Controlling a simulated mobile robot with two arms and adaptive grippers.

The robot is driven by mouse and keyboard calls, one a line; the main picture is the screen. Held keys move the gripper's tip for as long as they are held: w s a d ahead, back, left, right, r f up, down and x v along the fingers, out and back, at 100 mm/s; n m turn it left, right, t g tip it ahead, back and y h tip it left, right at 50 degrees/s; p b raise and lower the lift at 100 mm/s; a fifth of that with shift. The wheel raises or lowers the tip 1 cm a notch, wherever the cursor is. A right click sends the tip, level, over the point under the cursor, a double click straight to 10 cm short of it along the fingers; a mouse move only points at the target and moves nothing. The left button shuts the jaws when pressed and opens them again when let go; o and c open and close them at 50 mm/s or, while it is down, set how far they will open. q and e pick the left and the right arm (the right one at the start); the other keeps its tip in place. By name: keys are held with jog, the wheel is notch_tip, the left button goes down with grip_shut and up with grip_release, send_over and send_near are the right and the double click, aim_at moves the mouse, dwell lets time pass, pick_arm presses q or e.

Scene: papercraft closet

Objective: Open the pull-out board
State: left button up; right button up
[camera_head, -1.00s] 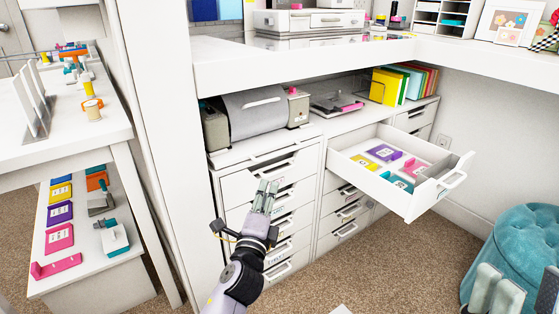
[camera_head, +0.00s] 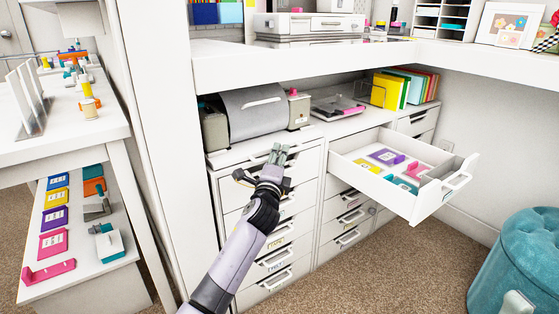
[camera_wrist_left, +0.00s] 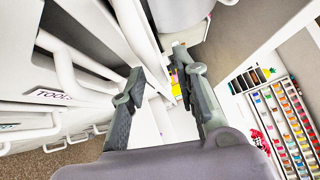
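The pull-out board (camera_head: 236,155) is a thin white panel at the top of the left drawer cabinet, just under the counter with the grey machine. It looks pushed in, and my gripper hides part of its front. My left gripper (camera_head: 278,153) is in front of the board's right half, fingers pointing at the cabinet. In the left wrist view my left gripper (camera_wrist_left: 160,72) has its fingers apart, with nothing clearly held between them. I cannot tell whether a finger touches the board. Only a pale tip of my right gripper (camera_head: 516,303) shows at the bottom right.
White drawers with handles (camera_head: 275,262) lie below the board. An open drawer (camera_head: 418,206) with colourful items juts out at right. A white counter (camera_head: 330,62) overhangs above. A teal stool (camera_head: 520,262) stands at right. Carpet (camera_head: 350,275) between is clear.

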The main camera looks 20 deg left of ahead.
pick_arm(q)
jog(key=shift+c, duration=0.5)
grip_shut()
dwell(0.3)
